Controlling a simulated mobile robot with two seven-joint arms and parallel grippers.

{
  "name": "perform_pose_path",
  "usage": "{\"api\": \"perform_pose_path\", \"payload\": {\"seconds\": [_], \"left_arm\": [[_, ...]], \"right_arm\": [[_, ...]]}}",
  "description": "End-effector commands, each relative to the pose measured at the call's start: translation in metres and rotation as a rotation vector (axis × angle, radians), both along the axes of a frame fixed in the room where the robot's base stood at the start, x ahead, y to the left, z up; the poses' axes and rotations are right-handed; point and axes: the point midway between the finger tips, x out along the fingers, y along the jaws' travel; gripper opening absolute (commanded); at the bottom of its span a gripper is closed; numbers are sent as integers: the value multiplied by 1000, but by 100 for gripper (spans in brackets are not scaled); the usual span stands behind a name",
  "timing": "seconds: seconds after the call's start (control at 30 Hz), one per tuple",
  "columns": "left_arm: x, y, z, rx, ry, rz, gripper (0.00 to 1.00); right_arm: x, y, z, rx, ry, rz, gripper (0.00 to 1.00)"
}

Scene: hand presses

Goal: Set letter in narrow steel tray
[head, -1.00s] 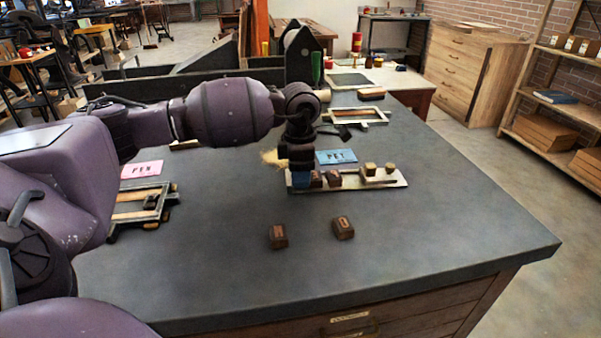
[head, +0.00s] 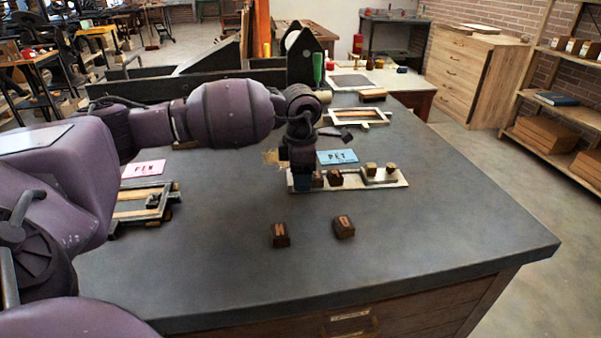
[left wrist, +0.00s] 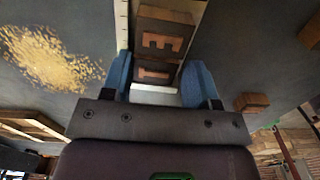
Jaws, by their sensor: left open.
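The narrow steel tray (head: 400,184) lies on the dark bench, holding brown letter blocks at its left part. One brown block (head: 335,177) shows clearly, beside another (head: 318,179) close to my gripper. My left gripper (head: 301,182) points down at the tray's left end. In the left wrist view its blue fingers (left wrist: 160,64) stand apart on either side of the tray's blocks. An E block (left wrist: 162,38) and another letter block (left wrist: 155,72) sit end to end there. Two loose letter blocks, left (head: 280,235) and right (head: 344,226), lie in front. My right gripper is out of view.
A small plate (head: 381,179) with two pale blocks rests at the tray's right part. A blue card (head: 337,157) lies behind the tray, and a pink card (head: 143,168) and wooden frame (head: 140,205) lie left. The bench front right is clear.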

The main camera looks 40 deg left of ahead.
Motion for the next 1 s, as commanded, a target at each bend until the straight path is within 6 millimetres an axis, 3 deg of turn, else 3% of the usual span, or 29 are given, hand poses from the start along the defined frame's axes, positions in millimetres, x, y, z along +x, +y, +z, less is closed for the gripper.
{"api": "perform_pose_path", "payload": {"seconds": [0.03,0.23,0.37,0.8,1.0], "left_arm": [[-2,2,-19,2,25,4,67],[-2,2,-19,3,25,5,67],[-2,2,-9,3,23,6,67],[-1,1,84,4,5,4,67],[-1,1,113,3,6,3,67]], "right_arm": [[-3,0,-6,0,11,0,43],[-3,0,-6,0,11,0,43],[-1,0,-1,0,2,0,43],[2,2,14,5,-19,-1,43],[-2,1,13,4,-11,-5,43]]}}
